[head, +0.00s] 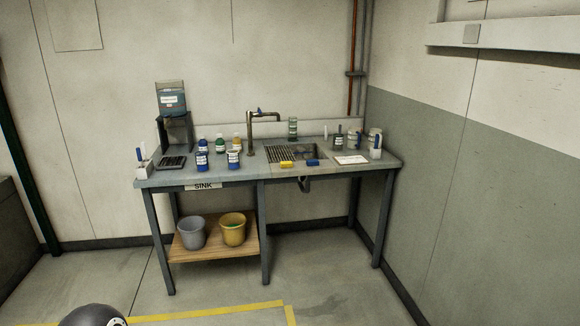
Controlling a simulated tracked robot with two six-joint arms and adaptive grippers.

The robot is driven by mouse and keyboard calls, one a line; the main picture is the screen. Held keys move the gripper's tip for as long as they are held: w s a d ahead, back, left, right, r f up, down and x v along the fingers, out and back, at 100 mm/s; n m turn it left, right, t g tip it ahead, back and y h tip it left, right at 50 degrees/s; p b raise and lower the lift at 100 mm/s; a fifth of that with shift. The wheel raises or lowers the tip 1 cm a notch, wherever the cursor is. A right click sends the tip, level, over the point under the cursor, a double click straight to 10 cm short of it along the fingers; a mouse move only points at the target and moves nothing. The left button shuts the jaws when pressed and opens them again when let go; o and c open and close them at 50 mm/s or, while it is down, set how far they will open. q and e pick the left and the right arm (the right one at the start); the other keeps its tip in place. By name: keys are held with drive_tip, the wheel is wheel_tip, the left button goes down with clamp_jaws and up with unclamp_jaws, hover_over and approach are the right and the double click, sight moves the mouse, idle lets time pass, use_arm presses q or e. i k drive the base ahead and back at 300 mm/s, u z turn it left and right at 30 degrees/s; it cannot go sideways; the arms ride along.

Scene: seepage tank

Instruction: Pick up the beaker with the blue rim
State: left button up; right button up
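I cannot make out for certain a beaker with a blue rim at this distance. Small clear vessels (353,139) stand at the right end of the sink table (225,174), too small to read their rims. A greenish clear vessel (293,128) stands behind the basin. Neither of my grippers is in view.
A tap (250,133) rises beside the basin (305,152). A yellow sponge (286,164) and a blue one (313,162) lie at its front. A dispenser (171,99) stands at the left. Grey (191,233) and yellow (232,230) buckets sit on the lower shelf. The floor in front is open.

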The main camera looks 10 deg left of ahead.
sight(201, 157)
drive_tip(key=u, duration=0.2)
drive_tip(key=i, duration=1.4)
drive_tip(key=u, duration=0.65)
drive_tip(key=i, duration=1.4)
drive_tip(key=u, duration=0.55)
drive_tip(key=i, duration=0.8)
drive_tip(key=u, duration=0.25)
